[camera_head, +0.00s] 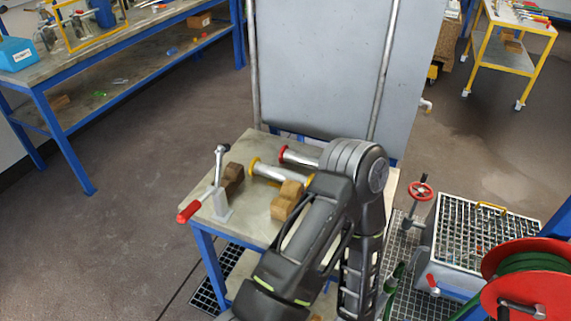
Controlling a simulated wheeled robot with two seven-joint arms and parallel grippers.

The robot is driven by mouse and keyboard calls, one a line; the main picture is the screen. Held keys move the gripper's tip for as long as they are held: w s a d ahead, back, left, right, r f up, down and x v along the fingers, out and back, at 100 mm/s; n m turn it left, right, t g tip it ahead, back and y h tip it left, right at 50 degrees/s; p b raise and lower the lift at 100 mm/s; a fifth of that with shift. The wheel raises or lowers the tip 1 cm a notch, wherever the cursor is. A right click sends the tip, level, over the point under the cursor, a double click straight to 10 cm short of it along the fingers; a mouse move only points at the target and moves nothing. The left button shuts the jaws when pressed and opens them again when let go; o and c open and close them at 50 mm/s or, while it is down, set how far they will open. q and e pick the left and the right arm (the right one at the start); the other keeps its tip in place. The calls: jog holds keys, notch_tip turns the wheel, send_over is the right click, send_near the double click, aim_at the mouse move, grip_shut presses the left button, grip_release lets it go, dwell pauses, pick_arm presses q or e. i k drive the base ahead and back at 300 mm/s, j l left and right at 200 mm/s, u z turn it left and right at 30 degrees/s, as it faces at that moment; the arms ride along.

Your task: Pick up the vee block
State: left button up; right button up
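Two wooden blocks that look like vee blocks are on the small blue-legged table (252,150). A dark brown one (233,175) stands behind the grey lever stand, and a lighter tan one (286,200) lies nearer the front, beside my arm. I cannot tell which one the task means. A metal cylinder with yellow flanges (280,172) lies just behind the tan block, and a red-flanged one (302,157) lies further back. My dark arm rises over the table's right side and bends at an elbow, hiding part of the tabletop. Neither gripper shows clearly.
A tall grey panel (325,70) rises behind the table. A red valve wheel (420,191), a grated platform (480,230) and a red hose reel (525,275) are at right. Floor at left is clear.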

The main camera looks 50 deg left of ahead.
aim_at(281, 207)
jog(key=j+u, duration=0.15)
jog(key=u, duration=1.3)
